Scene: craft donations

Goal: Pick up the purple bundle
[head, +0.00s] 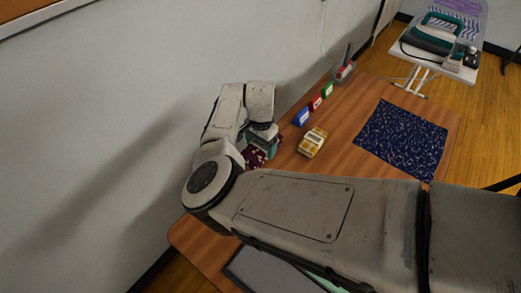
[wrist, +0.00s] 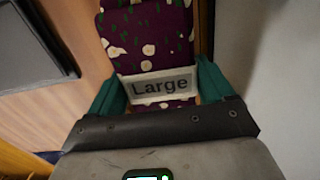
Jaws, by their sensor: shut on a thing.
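The purple bundle (wrist: 150,30) is dark purple cloth with cream and green spots, wrapped in a pale band (wrist: 158,85) reading "Large". In the wrist view it lies between the teal fingers of my gripper (wrist: 161,88), which are shut on its sides at the band. In the head view the purple bundle (head: 254,158) shows only in part beneath my gripper (head: 264,143), at the wall side of the wooden table. My arm hides the rest. Whether it touches the table is not clear.
A yellow banded bundle (head: 312,142) sits just right of my gripper. Blue (head: 302,117), red (head: 316,103) and green (head: 328,90) label blocks stand along the wall side. A navy patterned cloth (head: 403,138) lies flat at right. A dark grey flat thing (head: 262,270) is near the front.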

